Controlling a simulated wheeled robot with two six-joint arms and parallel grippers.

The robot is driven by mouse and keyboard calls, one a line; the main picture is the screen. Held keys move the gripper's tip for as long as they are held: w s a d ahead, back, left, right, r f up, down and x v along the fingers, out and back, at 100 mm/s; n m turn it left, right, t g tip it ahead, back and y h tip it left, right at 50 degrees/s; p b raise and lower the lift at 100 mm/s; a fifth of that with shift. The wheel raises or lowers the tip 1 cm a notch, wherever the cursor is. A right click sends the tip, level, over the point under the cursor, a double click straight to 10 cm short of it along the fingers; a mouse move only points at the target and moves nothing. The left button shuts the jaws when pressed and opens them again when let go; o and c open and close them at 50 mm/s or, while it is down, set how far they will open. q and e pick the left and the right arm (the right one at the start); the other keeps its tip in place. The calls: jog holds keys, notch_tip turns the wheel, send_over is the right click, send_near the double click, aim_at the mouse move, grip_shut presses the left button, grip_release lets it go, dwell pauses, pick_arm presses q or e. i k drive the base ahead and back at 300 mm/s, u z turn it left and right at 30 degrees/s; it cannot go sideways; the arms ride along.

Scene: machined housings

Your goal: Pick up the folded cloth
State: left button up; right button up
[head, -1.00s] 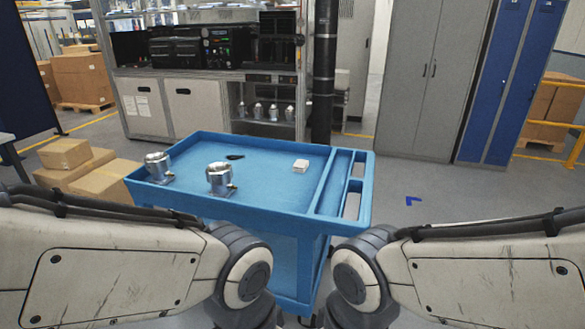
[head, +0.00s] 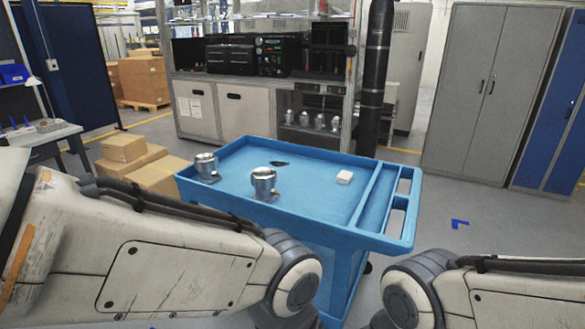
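A small white folded cloth (head: 344,177) lies on the top tray of the blue cart (head: 306,200), right of the middle and near the divider. My two arms come in from the lower left and lower right, in front of the cart. Both grippers are below the picture's edge and cannot be seen. Nothing touches the cloth.
Two machined metal housings, a left one (head: 206,166) and a nearer one (head: 263,183), stand on the tray. A small black item (head: 280,163) lies behind them. Cardboard boxes (head: 147,167) are left of the cart. Grey floor is open to its right.

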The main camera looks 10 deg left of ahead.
aim_at(344, 177)
jog(key=z, duration=1.1)
jog(key=i, duration=4.9)
jog(key=u, duration=2.65)
jog(key=i, duration=0.5)
jog(key=u, duration=0.1)
